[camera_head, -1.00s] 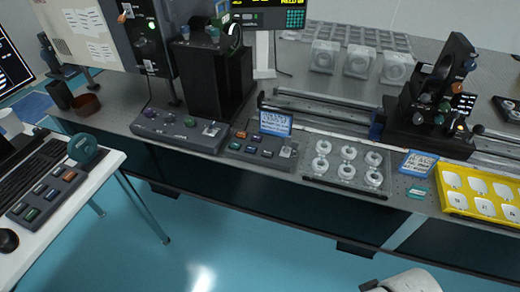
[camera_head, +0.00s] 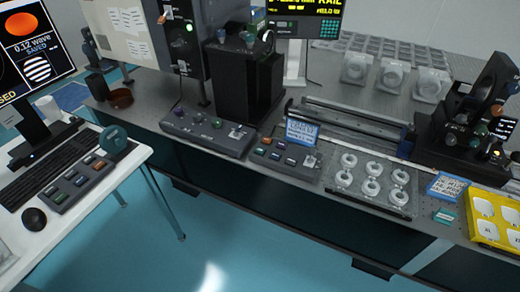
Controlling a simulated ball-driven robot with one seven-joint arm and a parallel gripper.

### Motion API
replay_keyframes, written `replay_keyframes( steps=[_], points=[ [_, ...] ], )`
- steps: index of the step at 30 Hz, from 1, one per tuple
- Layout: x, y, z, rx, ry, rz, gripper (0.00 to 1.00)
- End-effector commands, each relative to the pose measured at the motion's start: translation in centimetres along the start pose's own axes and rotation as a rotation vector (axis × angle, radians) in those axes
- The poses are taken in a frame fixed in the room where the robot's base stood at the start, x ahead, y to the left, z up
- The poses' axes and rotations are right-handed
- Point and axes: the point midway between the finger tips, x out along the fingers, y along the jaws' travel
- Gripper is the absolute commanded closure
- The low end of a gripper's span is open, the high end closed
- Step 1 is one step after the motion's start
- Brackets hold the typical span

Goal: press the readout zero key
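A readout display (camera_head: 292,20) with yellow digits and the word RAIL stands at the top middle, cut off by the picture's edge. A pad of teal keys (camera_head: 330,28) sits at its right side; the key labels are too small to read. A dark key box (camera_head: 282,171) with orange, purple and grey keys lies at the front of the optical table, beside a blue-and-white card (camera_head: 301,131). A similar key box (camera_head: 83,183) lies on the white desk. I cannot tell which key is the zero key. My gripper is not in view.
A dark control box (camera_head: 206,131) stands left of the front key box, below a tall black unit (camera_head: 243,85). A tray of ring-shaped parts (camera_head: 371,178) and a yellow tray (camera_head: 488,238) lie to the right. The white desk (camera_head: 105,196) juts out left; the blue floor (camera_head: 235,240) is clear.

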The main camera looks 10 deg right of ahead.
Motion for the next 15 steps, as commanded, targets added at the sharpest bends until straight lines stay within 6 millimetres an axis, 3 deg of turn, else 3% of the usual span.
replay_keyframes(
  steps=[9, 15],
  points=[
    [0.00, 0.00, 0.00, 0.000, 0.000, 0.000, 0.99],
    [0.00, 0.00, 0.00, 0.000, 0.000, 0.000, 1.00]
  ],
)
